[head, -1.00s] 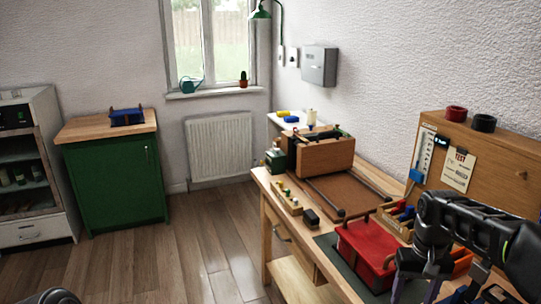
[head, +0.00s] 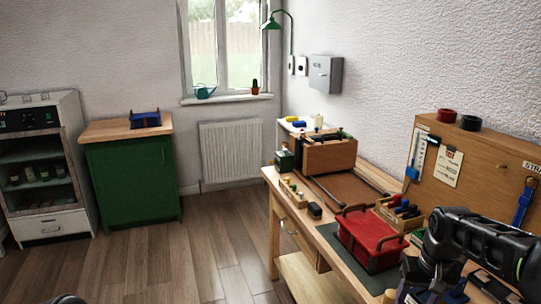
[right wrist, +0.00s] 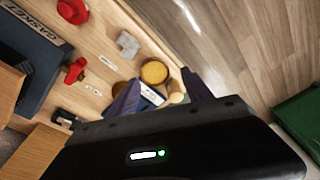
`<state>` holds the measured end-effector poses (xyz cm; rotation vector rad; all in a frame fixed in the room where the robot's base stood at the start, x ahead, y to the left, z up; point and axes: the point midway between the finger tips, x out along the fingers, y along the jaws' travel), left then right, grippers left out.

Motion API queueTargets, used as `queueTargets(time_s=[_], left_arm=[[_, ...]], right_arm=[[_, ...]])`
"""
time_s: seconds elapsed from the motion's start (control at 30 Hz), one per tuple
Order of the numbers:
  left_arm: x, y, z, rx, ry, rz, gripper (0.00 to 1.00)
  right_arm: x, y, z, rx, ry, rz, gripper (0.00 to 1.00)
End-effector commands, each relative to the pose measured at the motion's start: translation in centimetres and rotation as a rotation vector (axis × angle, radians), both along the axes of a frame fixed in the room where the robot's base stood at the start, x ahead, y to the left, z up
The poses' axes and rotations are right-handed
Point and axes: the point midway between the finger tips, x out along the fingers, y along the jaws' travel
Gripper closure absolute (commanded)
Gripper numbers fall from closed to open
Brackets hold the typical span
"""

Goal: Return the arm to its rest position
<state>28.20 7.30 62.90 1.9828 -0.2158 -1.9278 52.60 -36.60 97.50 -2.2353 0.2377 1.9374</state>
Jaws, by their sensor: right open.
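My right arm (head: 480,245) comes in at the lower right of the head view, over the front right part of the workbench. Its gripper is only partly seen there, low at the picture's edge. In the right wrist view my right gripper (right wrist: 160,92) has its two dark purple fingers apart. A yellow round tin (right wrist: 154,71) and a pale wooden cylinder (right wrist: 175,92) show beyond and between the fingers. I see nothing clearly held. My left gripper is not in view; only a dark piece of my body shows at the bottom left of the head view.
The workbench (head: 330,235) holds a red toolbox (head: 370,240), a wooden piano-action piece (head: 328,155) and a tray of tools (head: 402,213). A green cabinet (head: 135,185) is at the left. The wooden floor (head: 190,255) between is clear.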

Motion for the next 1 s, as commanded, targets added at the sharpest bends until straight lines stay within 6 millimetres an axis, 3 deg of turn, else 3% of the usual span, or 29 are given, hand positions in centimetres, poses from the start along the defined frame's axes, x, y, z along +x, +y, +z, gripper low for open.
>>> queueTargets(time_s=[0.17,0.27,0.37,0.53,0.67,0.8,0.9,1.0], left_arm=[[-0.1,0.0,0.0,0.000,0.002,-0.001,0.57],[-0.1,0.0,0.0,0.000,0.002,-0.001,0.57],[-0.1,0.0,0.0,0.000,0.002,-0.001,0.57],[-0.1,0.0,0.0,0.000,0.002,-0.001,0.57],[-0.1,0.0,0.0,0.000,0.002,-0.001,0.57],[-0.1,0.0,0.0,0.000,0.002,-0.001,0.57],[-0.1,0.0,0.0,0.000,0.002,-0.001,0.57],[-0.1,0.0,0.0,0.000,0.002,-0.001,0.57]], right_arm=[[2.3,1.5,-1.4,0.019,-0.106,0.023,0.42],[3.6,3.3,-3.5,0.040,-0.164,0.046,0.42],[4.6,5.9,-6.5,0.071,-0.216,0.069,0.42],[3.8,12.4,-14.8,0.154,-0.278,0.102,0.42],[-0.9,18.4,-22.6,0.224,-0.274,0.102,0.42],[-8.9,23.6,-28.9,0.281,-0.204,0.088,0.42],[-15.0,26.1,-31.7,0.310,-0.122,0.086,0.42],[-19.9,27.8,-33.2,0.336,-0.030,0.093,0.42]])
